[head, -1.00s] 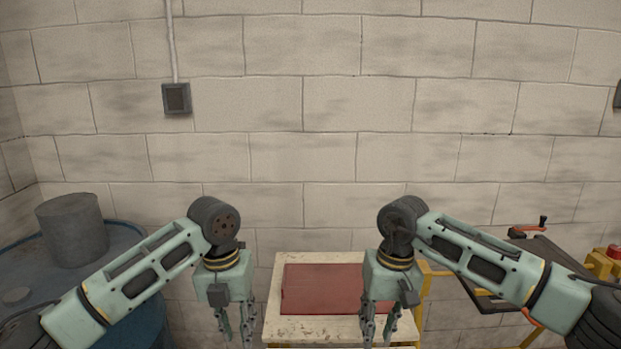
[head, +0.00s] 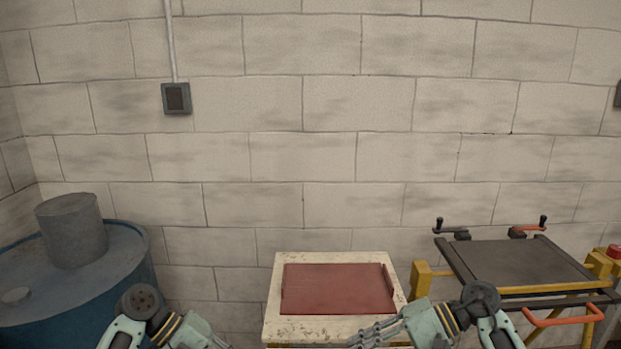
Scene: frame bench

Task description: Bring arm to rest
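My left arm is low at the bottom left of the head view, with its gripper (head: 222,346) pointing right. Its fingers are mostly cut off by the lower picture edge. My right arm is low at the bottom right. Its gripper (head: 360,337) points left, with its fingers in front of the lower front edge of a worn white table (head: 272,310). I see nothing held in the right fingers, but their gap is not clear. A red tray or panel (head: 335,288) lies on the table top, apart from both grippers.
A blue drum (head: 130,275) with a grey cylinder (head: 72,230) on it stands at the left. A yellow-framed workbench (head: 515,262) with a dark top and crank handles stands at the right. A block wall with a grey switch box (head: 176,98) closes off the back.

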